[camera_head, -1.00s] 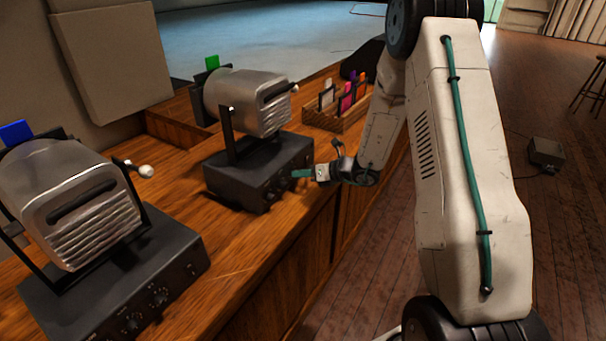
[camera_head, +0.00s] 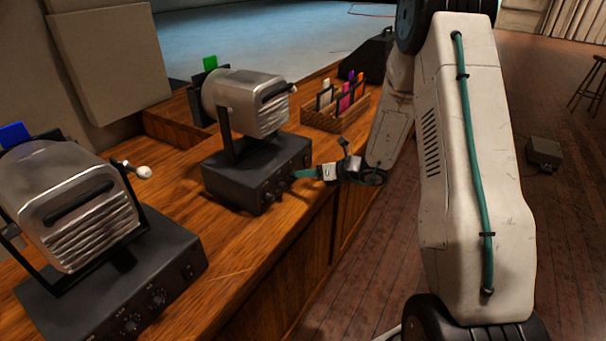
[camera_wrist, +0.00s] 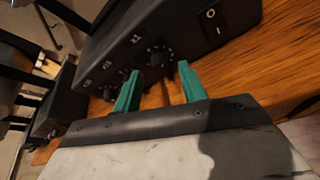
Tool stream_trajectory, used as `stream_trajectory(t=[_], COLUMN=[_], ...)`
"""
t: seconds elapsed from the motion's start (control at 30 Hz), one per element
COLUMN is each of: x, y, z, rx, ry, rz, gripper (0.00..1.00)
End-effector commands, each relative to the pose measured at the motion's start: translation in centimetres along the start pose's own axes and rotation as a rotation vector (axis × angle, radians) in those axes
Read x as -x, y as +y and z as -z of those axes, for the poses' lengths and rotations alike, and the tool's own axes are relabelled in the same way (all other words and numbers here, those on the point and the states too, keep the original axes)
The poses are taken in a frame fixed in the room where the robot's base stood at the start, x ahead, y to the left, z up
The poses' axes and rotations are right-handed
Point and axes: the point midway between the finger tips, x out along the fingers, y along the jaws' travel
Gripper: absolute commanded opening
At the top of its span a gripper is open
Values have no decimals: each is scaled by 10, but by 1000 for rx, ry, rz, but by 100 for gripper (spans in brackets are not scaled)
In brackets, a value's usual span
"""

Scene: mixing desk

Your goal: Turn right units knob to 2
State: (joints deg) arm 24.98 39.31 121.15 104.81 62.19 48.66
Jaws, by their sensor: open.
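The black control box (camera_head: 235,183) under the silver lamp with the green tab has a row of dark knobs on its front. In the wrist view, one knob (camera_wrist: 158,57), nearest the power switch, sits just beyond and between my fingertips. Its pointer setting is too small to read. My gripper (camera_head: 298,174) is at the right part of the box's front. In the wrist view its two teal fingers (camera_wrist: 158,72) are open, one on each side of that knob. I cannot tell whether either finger touches it. A second knob is partly behind the left finger.
A rocker switch (camera_wrist: 213,22) is on the same front panel. Another silver lamp (camera_head: 75,205) with a blue tab stands on its own black box at the left. A wooden card tray (camera_head: 330,120) stands behind. The desk's front edge runs under my gripper.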

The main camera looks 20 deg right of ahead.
Motion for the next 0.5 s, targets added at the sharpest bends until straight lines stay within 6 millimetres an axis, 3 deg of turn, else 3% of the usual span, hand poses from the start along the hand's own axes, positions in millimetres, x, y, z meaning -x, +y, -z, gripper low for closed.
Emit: stream_trajectory(t=[0.23,0.5], x=[42,53], y=[-1,-1], z=[-1,0], rx=[-1,0], ry=[-2,-1], rz=[3,2], gripper=[42,42])
